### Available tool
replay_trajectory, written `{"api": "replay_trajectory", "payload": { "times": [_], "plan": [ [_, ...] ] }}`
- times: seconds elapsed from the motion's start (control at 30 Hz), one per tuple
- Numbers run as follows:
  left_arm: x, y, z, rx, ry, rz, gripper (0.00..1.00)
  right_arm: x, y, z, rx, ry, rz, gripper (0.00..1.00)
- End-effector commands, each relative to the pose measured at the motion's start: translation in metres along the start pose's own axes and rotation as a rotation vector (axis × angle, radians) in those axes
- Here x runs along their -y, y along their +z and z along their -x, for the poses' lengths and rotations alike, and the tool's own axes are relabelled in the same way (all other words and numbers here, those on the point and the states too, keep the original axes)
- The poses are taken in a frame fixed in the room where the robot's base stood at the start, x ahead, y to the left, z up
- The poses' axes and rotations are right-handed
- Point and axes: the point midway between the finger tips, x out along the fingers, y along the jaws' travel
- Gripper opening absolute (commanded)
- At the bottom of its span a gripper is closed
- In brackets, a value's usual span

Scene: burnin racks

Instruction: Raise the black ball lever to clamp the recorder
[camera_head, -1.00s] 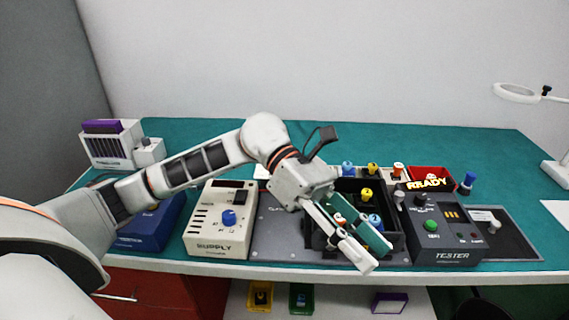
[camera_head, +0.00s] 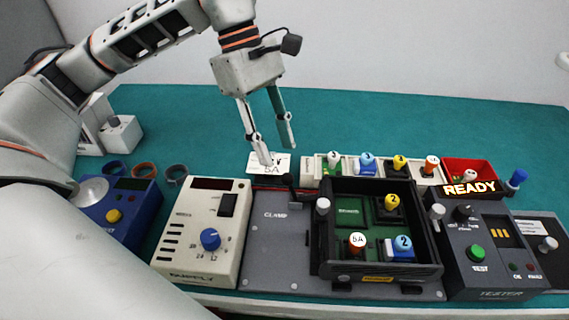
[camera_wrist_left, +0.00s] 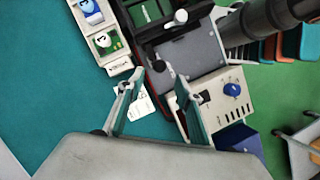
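The black ball lever (camera_head: 288,180) stands on the grey clamp plate (camera_head: 262,245), which is marked CLAMP, at the left of the recorder. The recorder (camera_head: 430,271) is a black open box on that plate, holding several colored-knob modules. My left gripper (camera_head: 278,152) is open and empty, pointing down above and behind the lever. In the left wrist view the black ball (camera_wrist_left: 158,66) shows just past the gap between the open fingertips (camera_wrist_left: 156,86), apart from both. My right gripper is in neither view.
A cream supply unit (camera_head: 184,245) stands left of the plate, a dark tester (camera_head: 485,250) right. A white 5A card (camera_head: 280,163) lies under the left fingers. A row of knobbed modules (camera_head: 383,168) and a red bin (camera_head: 468,166) stand behind.

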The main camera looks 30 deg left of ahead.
Motion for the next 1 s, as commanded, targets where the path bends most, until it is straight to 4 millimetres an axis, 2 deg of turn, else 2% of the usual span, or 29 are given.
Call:
{"api": "replay_trajectory", "payload": {
  "times": [0.1,0.33,0.5,0.77,0.9,1.0],
  "plan": [
    [0.001,-0.001,-0.022,0.001,-0.005,0.001,0.35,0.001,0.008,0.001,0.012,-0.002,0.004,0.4],
    [0.0,0.0,-0.052,0.003,-0.003,0.0,0.35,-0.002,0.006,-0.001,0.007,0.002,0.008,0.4],
    [0.0,0.001,-0.06,0.003,-0.001,0.001,0.35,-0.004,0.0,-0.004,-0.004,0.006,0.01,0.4],
    [0.0,0.001,-0.061,0.003,0.0,0.001,0.35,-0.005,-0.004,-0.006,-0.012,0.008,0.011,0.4],
    [0.0,0.001,-0.061,0.003,0.0,0.001,0.0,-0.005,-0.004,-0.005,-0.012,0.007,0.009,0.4],
    [0.0,0.001,-0.06,0.003,0.0,0.001,0.0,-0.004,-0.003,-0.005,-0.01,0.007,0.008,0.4]
  ]
}}
